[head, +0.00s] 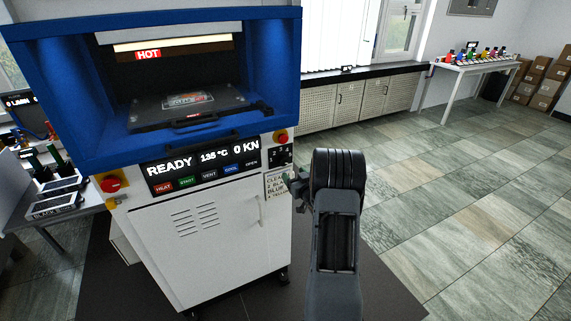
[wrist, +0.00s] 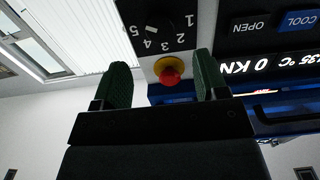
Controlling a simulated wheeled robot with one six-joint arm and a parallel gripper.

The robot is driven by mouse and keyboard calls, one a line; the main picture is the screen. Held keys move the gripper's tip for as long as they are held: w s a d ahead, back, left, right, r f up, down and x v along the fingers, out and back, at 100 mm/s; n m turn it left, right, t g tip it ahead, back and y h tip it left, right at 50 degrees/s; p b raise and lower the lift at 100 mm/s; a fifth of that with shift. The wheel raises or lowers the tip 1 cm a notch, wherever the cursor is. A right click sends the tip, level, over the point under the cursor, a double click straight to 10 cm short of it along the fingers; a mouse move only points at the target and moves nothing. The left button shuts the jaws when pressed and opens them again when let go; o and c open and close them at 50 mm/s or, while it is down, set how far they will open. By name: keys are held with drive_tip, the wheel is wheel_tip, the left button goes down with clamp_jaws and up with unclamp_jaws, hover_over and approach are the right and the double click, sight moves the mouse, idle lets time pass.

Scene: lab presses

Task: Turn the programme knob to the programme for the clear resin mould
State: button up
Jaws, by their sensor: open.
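The programme knob (wrist: 160,14) is a dark dial at the top edge of the wrist view, with numbers 1 to 5 around it, upside down; I cannot tell where it points. In the head view its black panel (head: 279,156) is on the press's right front. A list card (head: 274,187) hangs below it, starting "CLEA"; my gripper hides part of it. A mould (head: 188,101) with a clear top lies inside the press. My gripper (wrist: 162,64) is open and empty, its green fingers either side of a red button in the wrist view, apart from the knob. It also shows by the card (head: 297,180).
The red button (wrist: 170,76) on a yellow base sits beside the knob panel. The press display (head: 200,164) reads READY, 135 °C, 0 KN, with several labelled buttons below. A red switch (head: 111,184) is at the left. A HOT sign (head: 148,55) hangs inside. Floor at right is clear.

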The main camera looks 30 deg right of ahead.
sight(284, 164)
drive_tip(key=w, duration=0.5)
drive_tip(key=w+d+p, duration=0.1)
drive_tip(key=w, duration=0.2)
drive_tip(key=shift+s, duration=0.1)
drive_tip(key=c, duration=0.9)
drive_tip(key=shift+f, duration=0.1)
